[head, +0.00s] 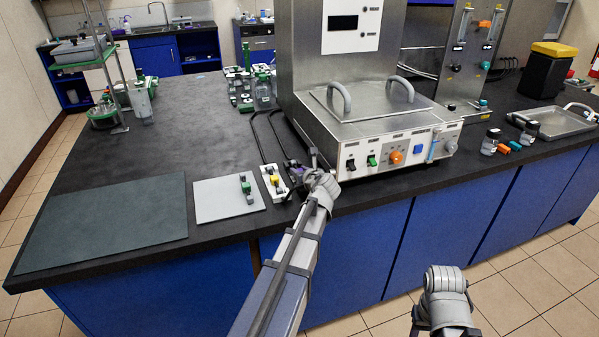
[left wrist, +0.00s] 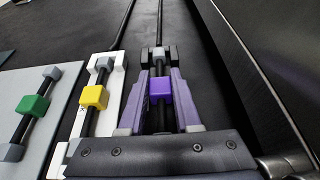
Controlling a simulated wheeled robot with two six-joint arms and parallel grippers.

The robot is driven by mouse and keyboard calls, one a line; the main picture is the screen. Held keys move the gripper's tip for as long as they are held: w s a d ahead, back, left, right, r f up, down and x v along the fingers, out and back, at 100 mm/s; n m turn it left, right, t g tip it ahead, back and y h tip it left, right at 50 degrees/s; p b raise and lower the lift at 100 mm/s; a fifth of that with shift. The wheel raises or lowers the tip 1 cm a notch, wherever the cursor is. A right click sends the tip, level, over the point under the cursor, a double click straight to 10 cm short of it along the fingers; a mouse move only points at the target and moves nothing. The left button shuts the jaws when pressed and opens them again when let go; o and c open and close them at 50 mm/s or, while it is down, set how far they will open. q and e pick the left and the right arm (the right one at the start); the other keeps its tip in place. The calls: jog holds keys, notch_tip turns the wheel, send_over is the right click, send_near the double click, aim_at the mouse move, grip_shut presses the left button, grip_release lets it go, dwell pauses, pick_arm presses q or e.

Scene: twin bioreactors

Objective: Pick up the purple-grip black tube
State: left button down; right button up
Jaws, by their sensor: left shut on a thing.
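The purple-grip black tube (left wrist: 161,89) lies in the middle of the left wrist view, its black line running away to a grey and black end piece. My left gripper (left wrist: 160,96) has its two purple fingers on either side of the purple grip, shut on it. In the head view my left gripper (head: 297,172) is low at the counter's front edge, left of the steel machine; my wrist hides most of the tube there. I cannot tell whether the tube is clear of its support. My right arm shows at lower right, its fingertips out of sight.
A yellow-grip tube (left wrist: 95,97) on a white holder (left wrist: 115,75) is close at the left. A green-grip tube (left wrist: 32,105) lies on a grey plate (head: 215,203) beyond that. The steel machine (head: 375,125) stands close on the right. The dark mat (head: 110,220) is bare.

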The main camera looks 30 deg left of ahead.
pick_arm(q)
notch_tip(320, 180, up, 10)
jog(key=p, duration=0.9)
jog(key=shift+f, duration=0.2)
pick_arm(e)
notch_tip(320, 180, up, 9)
jog(key=shift+r, duration=0.2)
pick_arm(q)
jog(key=shift+s+f, duration=0.1)
pick_arm(e)
jog(key=shift+s, duration=0.1)
